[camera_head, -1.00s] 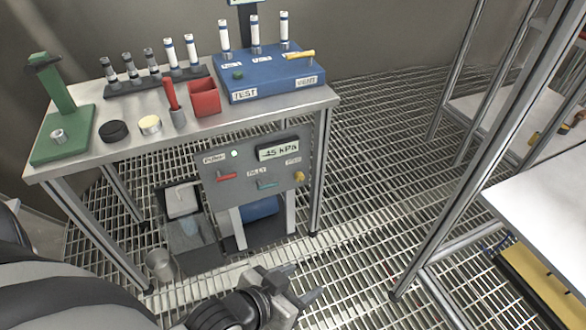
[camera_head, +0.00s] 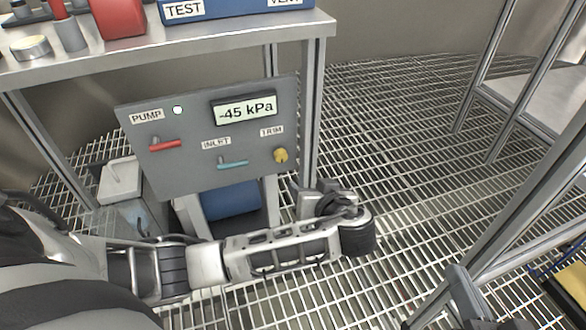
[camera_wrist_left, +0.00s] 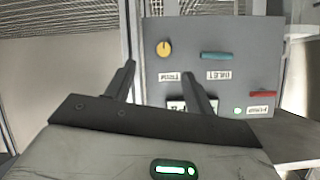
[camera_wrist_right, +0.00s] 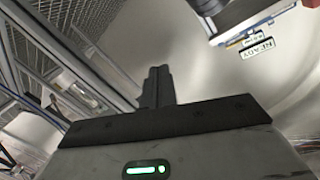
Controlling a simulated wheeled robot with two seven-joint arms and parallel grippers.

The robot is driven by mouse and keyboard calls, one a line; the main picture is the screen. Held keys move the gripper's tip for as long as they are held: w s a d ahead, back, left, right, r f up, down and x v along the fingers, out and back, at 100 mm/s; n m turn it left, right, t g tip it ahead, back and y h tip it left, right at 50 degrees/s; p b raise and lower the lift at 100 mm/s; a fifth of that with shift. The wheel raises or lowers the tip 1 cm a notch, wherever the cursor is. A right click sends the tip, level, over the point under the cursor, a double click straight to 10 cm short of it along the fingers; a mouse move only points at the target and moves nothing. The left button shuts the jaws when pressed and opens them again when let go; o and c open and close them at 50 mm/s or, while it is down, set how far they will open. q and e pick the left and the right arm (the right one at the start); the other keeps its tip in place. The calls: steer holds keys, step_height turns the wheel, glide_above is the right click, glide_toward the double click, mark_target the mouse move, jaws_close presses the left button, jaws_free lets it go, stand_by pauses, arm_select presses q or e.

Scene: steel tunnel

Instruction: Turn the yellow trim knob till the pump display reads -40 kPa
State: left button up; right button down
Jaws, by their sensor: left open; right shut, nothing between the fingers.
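The yellow trim knob (camera_head: 281,156) sits at the right of the grey pump panel (camera_head: 190,178), under the TRIM label. The pump display (camera_head: 245,110) reads -45 kPa. My left gripper (camera_head: 310,195) is below and right of the knob in the head view, its fingers hard to make out. In the left wrist view the panel is upside down. There the open left fingers (camera_wrist_left: 160,78) point towards the knob (camera_wrist_left: 164,48), apart from it, with nothing between them. My right gripper is shut and empty in its wrist view (camera_wrist_right: 158,88), pointing away from the panel.
A red lever (camera_head: 166,146) and a teal INLET lever (camera_head: 233,163) are on the panel, left of the knob. The steel table (camera_head: 200,45) overhangs the panel. A table leg (camera_head: 310,120) stands just right of it. Open grating floor lies farther right.

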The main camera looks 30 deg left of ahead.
arm_select(q)
steer(key=w+a+n+y, duration=0.1)
steer(key=w, duration=0.1)
steer(key=b, duration=0.4)
glide_toward(282, 157)
steer(key=x, duration=0.3)
steer(key=b+x, duration=0.2)
steer(key=x, duration=0.3)
steer(key=shift+w+a+f+b, duration=0.1)
steer(key=shift+f+b, duration=0.05)
steer(key=shift+b, duration=0.15)
steer(key=shift+w+a+f, duration=0.1)
steer(key=shift+w+a, duration=0.2)
steer(key=shift+a, duration=0.1)
arm_select(e)
step_height(282, 157, up, 10)
steer(key=w+n+t+y, duration=0.2)
steer(key=n+t+y, duration=0.3)
steer(key=n, duration=0.3)
steer(key=shift+d+f+n+y, duration=0.2)
steer(key=shift+n+y, duration=0.2)
steer(key=shift+y, duration=0.2)
